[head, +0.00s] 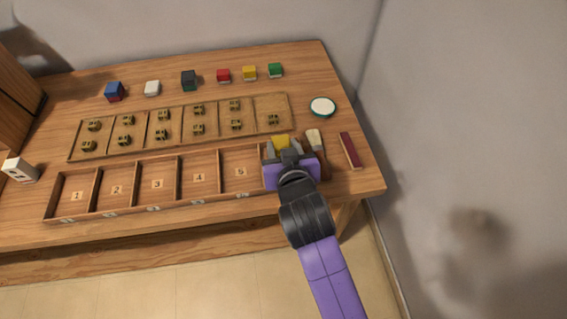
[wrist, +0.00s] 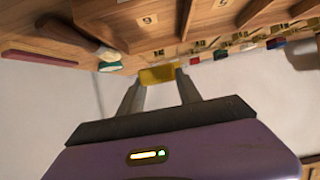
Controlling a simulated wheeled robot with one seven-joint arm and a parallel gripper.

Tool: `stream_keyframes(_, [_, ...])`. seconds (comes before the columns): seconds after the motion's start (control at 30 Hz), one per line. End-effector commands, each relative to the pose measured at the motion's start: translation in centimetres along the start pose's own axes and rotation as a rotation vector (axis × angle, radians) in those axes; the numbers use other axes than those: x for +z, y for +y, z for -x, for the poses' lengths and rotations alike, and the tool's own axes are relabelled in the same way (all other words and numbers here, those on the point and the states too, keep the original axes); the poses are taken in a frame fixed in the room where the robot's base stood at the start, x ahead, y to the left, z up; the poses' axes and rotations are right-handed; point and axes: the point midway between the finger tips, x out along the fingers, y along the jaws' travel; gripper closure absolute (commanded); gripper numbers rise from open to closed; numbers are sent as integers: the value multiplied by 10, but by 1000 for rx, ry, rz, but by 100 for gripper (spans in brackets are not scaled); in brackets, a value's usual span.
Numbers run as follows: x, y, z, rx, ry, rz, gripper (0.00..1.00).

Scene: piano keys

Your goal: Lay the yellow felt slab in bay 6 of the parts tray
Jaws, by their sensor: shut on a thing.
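The yellow felt slab (head: 281,141) is between the fingertips of my gripper (head: 285,152). In the wrist view the yellow slab (wrist: 158,75) spans the gap between both grey fingers of my gripper (wrist: 160,84). The parts tray (head: 160,206) runs along the table's front, with bays 1 to 5 showing empty. My gripper is over its right end and hides most of bay 6 in the head view. In the wrist view bay 6 (wrist: 125,28) shows beyond the slab, with its number label upside down. I cannot tell how high the slab is above the tray.
A tan board (head: 180,126) with several brass pieces lies behind the tray. Close to my gripper's right are a brush (head: 314,138), a dark red bar (head: 350,150) and a round white-green tin (head: 322,106).

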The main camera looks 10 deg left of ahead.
Motion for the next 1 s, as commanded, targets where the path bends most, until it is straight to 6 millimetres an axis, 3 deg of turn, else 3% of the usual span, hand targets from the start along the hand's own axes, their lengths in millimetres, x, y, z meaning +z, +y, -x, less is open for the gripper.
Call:
stream_keyframes(0.1, [18, 0, -8, 0, -2, 0, 97])
stream_keyframes(0.27, [26, 0, -13, 1, 0, 0, 97])
stream_keyframes(0.5, [57, 1, -27, 2, -3, 1, 97])
stream_keyframes(1.0, [67, 0, -32, 1, 0, -1, 97])
